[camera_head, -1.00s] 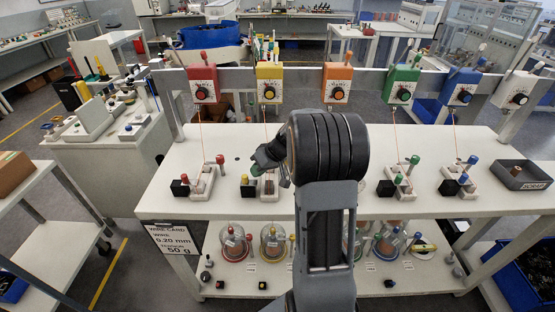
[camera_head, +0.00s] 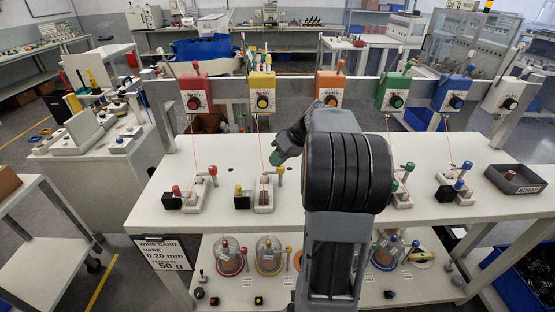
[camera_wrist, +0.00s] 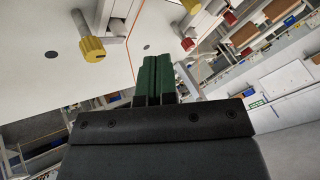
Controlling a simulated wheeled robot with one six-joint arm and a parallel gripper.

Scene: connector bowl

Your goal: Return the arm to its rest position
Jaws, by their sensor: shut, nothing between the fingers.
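My gripper (camera_wrist: 153,80) shows in the wrist view with its two green fingers together and nothing between them. In the head view my gripper (camera_head: 275,158) is at the end of my arm, above the white table (camera_head: 330,220), near the yellow station. My dark arm stands in the middle of the head view and hides the station under the orange box. A yellow-capped post (camera_wrist: 93,48) is to the left of the fingers in the wrist view, apart from them.
Coloured tension boxes, such as the yellow one (camera_head: 262,92) and the green one (camera_head: 395,92), hang on a rail behind the table. Below them stand wire stations with coloured knobs. A grey scrap tray (camera_head: 515,178) is at the right. Glass domes (camera_head: 269,255) stand on the lower shelf.

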